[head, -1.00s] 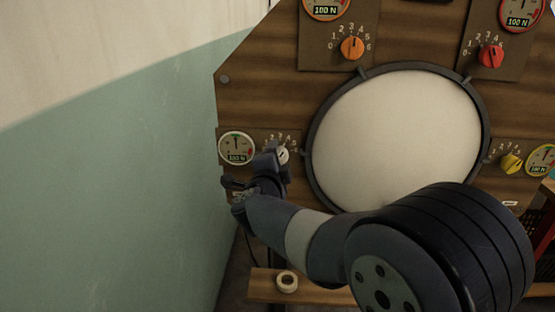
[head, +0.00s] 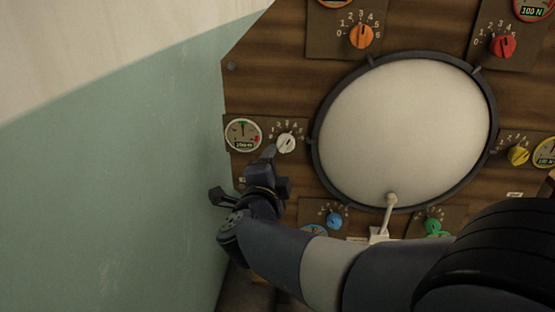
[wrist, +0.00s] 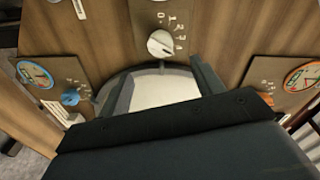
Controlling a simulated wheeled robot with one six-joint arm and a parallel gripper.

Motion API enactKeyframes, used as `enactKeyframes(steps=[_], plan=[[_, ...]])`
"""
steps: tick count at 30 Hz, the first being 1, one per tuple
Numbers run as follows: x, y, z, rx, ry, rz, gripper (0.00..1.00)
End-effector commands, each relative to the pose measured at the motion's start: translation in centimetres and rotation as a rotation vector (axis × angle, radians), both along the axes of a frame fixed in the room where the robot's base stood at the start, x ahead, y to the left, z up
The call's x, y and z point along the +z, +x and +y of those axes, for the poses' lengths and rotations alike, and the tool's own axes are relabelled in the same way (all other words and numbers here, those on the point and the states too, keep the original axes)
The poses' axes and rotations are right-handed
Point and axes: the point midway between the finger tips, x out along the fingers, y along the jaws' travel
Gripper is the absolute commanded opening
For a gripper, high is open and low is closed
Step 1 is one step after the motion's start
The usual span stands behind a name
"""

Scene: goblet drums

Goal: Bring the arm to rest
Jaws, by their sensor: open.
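My gripper (head: 268,160) is in the lower left of the head view, just below and left of the white knob (head: 286,143). In the wrist view its two dark fingers stand apart, with nothing between them touching either one. The white knob (wrist: 160,43) shows there beyond the fingertips, clear of them. My arm reaches in from the lower right. It hides part of the panel's lower edge in the head view.
A wooden panel (head: 270,90) carries a round pale drumhead (head: 405,130), with orange (head: 361,37), red (head: 502,46), yellow (head: 518,156), blue (head: 334,220) and green (head: 433,226) knobs around it. A beater (head: 390,212) stands at the drumhead's lower rim. A green-and-cream wall (head: 110,190) is close on the left.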

Motion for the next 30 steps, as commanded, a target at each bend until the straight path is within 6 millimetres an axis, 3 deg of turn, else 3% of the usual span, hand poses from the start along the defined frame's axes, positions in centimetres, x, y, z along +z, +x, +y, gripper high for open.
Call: enactKeyframes(steps=[5,19,24,30], plan=[[-0.2,1.5,-0.3,-0.003,0.001,0.000,0.63],[-0.7,9.4,-1.3,-0.002,0.000,0.000,0.63],[-0.7,10.7,-1.5,0.000,-0.001,0.000,0.63],[-0.6,10.7,-1.5,0.001,-0.020,0.001,0.63]])
